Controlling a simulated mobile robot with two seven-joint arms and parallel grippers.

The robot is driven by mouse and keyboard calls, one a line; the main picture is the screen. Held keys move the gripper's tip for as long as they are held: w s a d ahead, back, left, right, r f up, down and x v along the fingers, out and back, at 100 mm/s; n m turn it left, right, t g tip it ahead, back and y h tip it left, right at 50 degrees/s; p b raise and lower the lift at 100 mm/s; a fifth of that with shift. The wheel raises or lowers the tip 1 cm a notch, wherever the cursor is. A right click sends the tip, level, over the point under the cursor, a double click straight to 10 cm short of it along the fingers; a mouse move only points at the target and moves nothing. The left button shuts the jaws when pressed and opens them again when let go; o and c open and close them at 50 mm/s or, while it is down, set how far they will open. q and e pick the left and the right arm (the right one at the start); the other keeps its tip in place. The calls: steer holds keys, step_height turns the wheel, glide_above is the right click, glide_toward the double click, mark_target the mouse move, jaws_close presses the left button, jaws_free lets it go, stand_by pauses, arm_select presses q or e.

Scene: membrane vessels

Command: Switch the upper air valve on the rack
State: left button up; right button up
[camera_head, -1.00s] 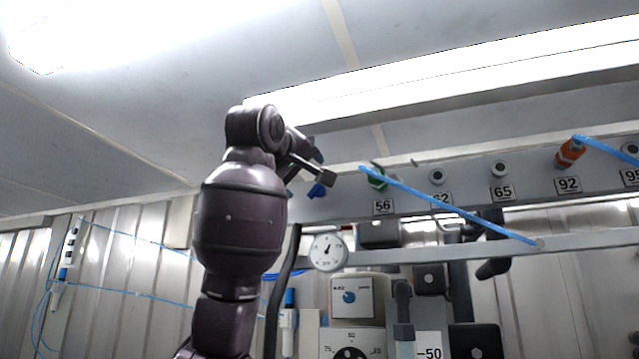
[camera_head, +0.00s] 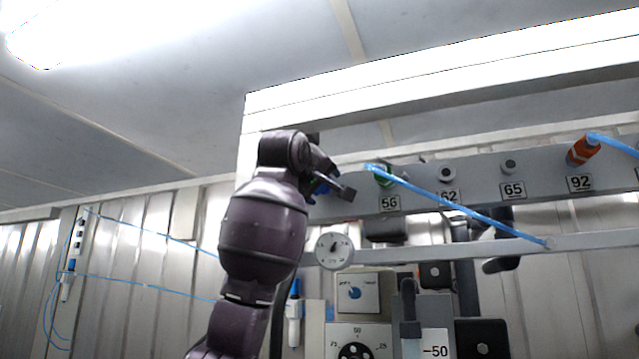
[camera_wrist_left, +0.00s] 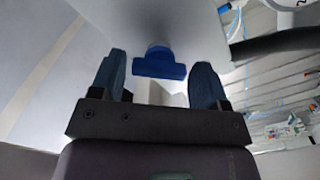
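The blue air valve handle (camera_wrist_left: 160,63) is on the pale rack panel, in front of my left wrist camera. My left gripper (camera_wrist_left: 160,76) is open, with one finger to each side of the handle; gaps show between handle and fingers. In the head view the left gripper (camera_head: 335,186) is at the left end of the rack's upper rail (camera_head: 410,188). A small part of the blue valve (camera_head: 321,187) shows there, mostly hidden by the gripper. My right gripper is in neither view.
A green fitting with a blue hose (camera_head: 381,174) sits just right of my left gripper, above the 56 label. A round gauge (camera_head: 334,249) and a control box with a blue knob (camera_head: 356,293) are below. The ceiling area at left is free.

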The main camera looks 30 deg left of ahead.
arm_select(q)
steer(key=c, duration=0.6)
steer(key=shift+c, duration=0.2)
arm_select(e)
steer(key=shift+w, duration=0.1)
arm_select(q)
steer(key=shift+m, duration=0.4)
steer(key=shift+m+b, duration=0.55)
steer(key=shift+m, duration=3.45)
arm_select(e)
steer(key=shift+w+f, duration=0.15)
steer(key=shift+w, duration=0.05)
arm_select(q)
steer(key=o, duration=0.9)
